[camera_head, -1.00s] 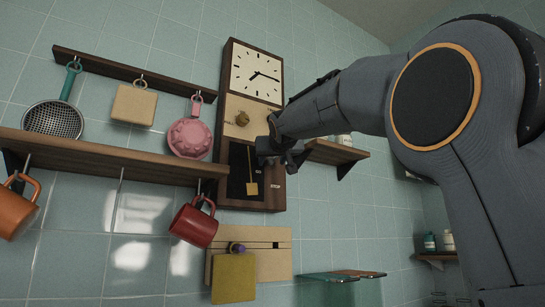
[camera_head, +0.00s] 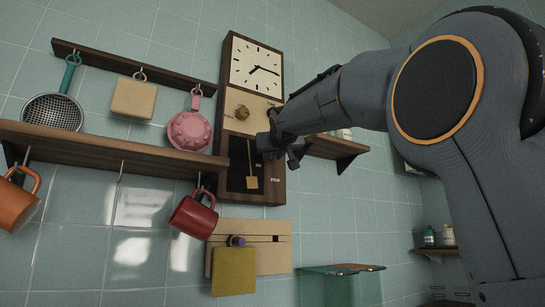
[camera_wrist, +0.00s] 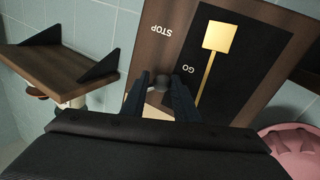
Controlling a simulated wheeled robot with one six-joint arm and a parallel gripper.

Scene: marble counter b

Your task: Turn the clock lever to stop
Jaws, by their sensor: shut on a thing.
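The wall clock (camera_head: 257,66) has a dark wooden case, a white face, a brass knob (camera_head: 242,113) and a gold pendulum (camera_head: 252,183). My gripper (camera_head: 272,148) is at the right side of the clock's lower half. In the wrist view my gripper (camera_wrist: 162,92) is shut on the small dark clock lever (camera_wrist: 162,80), close to GO and farther from STOP. The lever's base is partly hidden by the fingers.
A short bracketed shelf (camera_head: 335,149) is right of the clock, close to my arm. At left, a rail and a long shelf (camera_head: 100,148) carry a strainer, a pink pan (camera_head: 189,131) and hanging mugs.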

